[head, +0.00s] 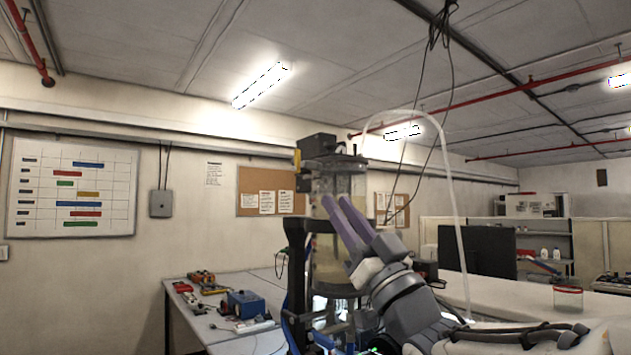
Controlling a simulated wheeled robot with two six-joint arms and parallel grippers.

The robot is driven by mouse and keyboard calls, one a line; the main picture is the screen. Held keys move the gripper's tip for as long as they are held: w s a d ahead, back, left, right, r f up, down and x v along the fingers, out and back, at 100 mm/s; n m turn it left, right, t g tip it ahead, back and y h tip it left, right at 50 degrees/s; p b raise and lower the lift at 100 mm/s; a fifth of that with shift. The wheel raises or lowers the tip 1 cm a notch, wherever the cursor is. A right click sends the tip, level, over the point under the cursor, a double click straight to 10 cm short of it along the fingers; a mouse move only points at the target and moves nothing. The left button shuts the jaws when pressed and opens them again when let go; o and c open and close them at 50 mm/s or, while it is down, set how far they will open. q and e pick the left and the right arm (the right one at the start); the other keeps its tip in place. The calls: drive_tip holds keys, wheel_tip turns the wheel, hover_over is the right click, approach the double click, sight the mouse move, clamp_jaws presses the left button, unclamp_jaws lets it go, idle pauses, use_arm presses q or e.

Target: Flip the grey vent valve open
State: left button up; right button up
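A clear upright cylinder (325,262) with a black top fitting (318,145) stands near the middle of the view. My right gripper (336,198), with two purple fingers, reaches up from the lower right in front of the cylinder. Its fingertips overlap the cylinder's upper part in the picture. I cannot tell whether they touch it, and the gap between the fingers is too unclear to judge. A small grey block (304,183) is at the cylinder's upper left; I cannot tell whether it is the vent valve. A yellow part (297,159) is above it. My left gripper is out of view.
A pale hose (459,220) arches from near the cylinder's top down to the right. A bench (205,325) at left holds a blue box (249,304) and several tools. A dark monitor (478,250) stands at right, near a red-lidded jar (568,300). Dark cables hang from the ceiling.

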sight(314, 165)
drive_tip(key=p+x, duration=0.2)
drive_tip(key=x, duration=0.1)
drive_tip(key=p+x, duration=0.2)
drive_tip(key=x, duration=0.1)
drive_tip(key=p+x, duration=0.2)
drive_tip(key=x, duration=0.1)
drive_tip(key=shift+s+r, duration=0.2)
drive_tip(key=shift+r, duration=0.25)
drive_tip(key=shift+w+a+r+p, duration=0.3)
drive_tip(key=shift+w+r+p, duration=0.05)
drive_tip(key=shift+w, duration=0.05)
drive_tip(key=shift+c, duration=0.3)
clamp_jaws()
